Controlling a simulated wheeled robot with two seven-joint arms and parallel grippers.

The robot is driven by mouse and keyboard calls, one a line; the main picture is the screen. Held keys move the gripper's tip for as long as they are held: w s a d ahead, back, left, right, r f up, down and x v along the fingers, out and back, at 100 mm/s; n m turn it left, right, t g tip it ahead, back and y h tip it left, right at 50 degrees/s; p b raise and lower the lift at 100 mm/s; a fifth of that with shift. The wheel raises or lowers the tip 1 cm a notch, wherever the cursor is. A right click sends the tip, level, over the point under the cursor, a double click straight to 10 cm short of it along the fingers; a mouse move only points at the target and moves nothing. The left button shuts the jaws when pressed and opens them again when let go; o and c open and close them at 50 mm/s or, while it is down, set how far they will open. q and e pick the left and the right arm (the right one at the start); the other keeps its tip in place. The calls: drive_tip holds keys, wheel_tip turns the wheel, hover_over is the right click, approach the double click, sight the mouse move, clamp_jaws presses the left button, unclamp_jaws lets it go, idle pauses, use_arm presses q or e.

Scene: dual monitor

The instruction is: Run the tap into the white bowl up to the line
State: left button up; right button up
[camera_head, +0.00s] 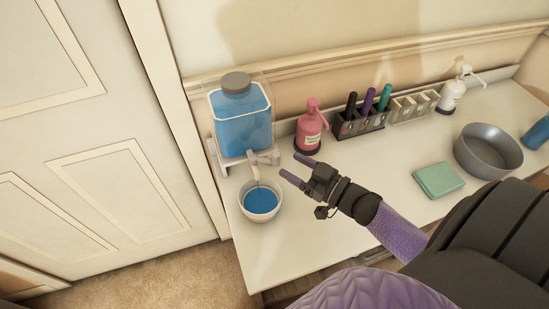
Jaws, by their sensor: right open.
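A white bowl (260,214) stands on the left end of the counter with blue liquid (261,200) in it. The line on the bowl cannot be made out. A clear tank (241,128) of blue liquid with a grey cap stands behind the bowl on a white stand. Its tap (264,159) points over the bowl, and a thin pale streak shows below the spout. My right gripper (298,170) is open and empty, just right of the tap and apart from it. My left gripper is not in view.
A pink pump bottle (309,128) stands behind my right gripper. A dark holder (361,122) with several markers, a pale rack (414,106) and a white pump bottle (452,93) line the back. A green cloth (438,179) and grey bowl (487,151) lie right. The counter's front middle (290,240) is clear.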

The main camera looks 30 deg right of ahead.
sight(276, 156)
drive_tip(key=x, duration=0.5)
drive_tip(key=shift+w+a+b, duration=0.1)
drive_tip(key=shift+w+b, duration=0.1)
drive_tip(key=shift+b, duration=0.1)
clamp_jaws()
